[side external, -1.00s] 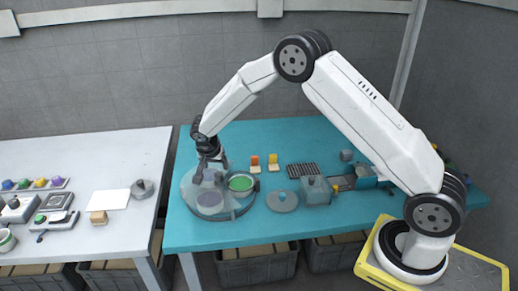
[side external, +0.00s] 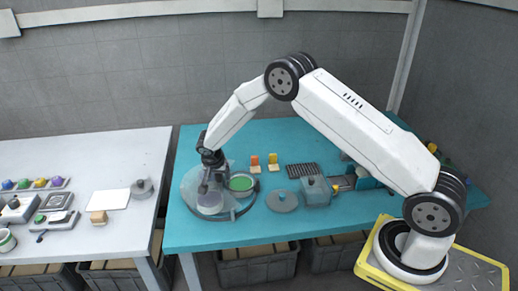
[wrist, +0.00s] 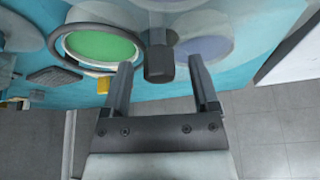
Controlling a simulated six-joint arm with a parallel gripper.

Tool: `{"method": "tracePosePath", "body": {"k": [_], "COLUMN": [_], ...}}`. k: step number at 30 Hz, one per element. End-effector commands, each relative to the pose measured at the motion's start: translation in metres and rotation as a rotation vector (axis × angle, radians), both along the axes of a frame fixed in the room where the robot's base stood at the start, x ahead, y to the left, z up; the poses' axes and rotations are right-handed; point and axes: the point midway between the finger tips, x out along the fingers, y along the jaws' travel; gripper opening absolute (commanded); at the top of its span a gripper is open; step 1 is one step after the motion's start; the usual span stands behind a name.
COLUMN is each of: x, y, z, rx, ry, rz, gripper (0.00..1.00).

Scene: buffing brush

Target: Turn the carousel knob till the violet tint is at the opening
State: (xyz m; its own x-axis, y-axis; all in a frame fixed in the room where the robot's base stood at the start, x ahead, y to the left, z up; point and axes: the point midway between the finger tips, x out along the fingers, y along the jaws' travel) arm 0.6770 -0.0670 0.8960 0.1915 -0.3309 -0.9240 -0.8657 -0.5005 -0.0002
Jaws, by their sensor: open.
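The carousel (side external: 190,182) is a round unit with a translucent cover on the blue-green table. The green tint (side external: 241,183) sits bright inside the ringed opening, and it also shows in the wrist view (wrist: 100,47). The violet tint (side external: 210,201) looks dulled under the cover beside it, and it shows in the wrist view (wrist: 205,48) too. The dark knob (wrist: 159,65) stands between my fingers in the wrist view. My gripper (wrist: 160,75) is open, a finger on either side of the knob, with gaps visible. In the side view my gripper (side external: 205,184) hides the knob.
A grey round lid (side external: 283,201), orange and yellow pieces (side external: 263,160), a dark grate (side external: 302,170) and a grey box (side external: 316,190) lie right of the carousel. A white table (side external: 120,235) with small devices stands to the left, across a gap.

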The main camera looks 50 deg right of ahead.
Motion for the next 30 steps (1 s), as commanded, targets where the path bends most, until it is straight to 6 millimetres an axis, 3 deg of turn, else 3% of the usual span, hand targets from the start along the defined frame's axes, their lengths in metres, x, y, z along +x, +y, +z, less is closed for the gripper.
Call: {"method": "tracePosePath", "body": {"k": [1,6,8,20,30], "x": [0.0,0.0,-0.0001,-0.0003,-0.0008], "y": [0.0,0.0001,0.0001,-0.0001,-0.0013], "z": [0.0001,0.0002,0.0003,0.0005,0.0004], "rx": [0.0,0.0,0.0,0.0,-0.001], "ry": [0.0,0.0,0.0,0.0,-0.001], "rz": [0.0,0.0,0.0,0.04,0.211], "gripper": [0.68,0.14,0.0,0.0,0.0]}}
